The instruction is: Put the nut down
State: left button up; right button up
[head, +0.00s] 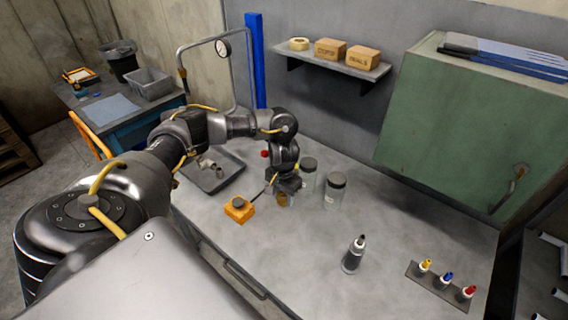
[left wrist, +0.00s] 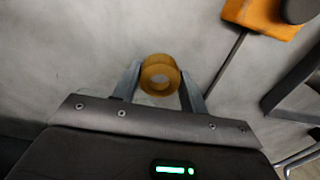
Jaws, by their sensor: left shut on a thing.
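The nut is a brass-coloured ring (left wrist: 160,76) that shows in the left wrist view between the two grey fingers of my left gripper (left wrist: 161,88). The fingers are shut on its sides. In the head view the nut (head: 282,200) shows as a small golden piece just below my left gripper (head: 283,193), over the grey bench top (head: 300,250). I cannot tell whether the nut touches the bench. My right gripper is not in view.
An orange block (head: 239,209) with a dark knob stands just left of the gripper. Two lidded jars (head: 334,192) stand to its right. A dark bottle (head: 353,254) and a tray of small coloured bottles (head: 440,284) stand farther right. The bench's front middle is clear.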

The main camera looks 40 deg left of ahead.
aim_at(284, 208)
pick_arm(q)
jog(key=shift+w+f, duration=0.15)
jog(key=shift+f, duration=1.6)
jog(key=shift+f, duration=0.35)
jog(key=o, duration=1.1)
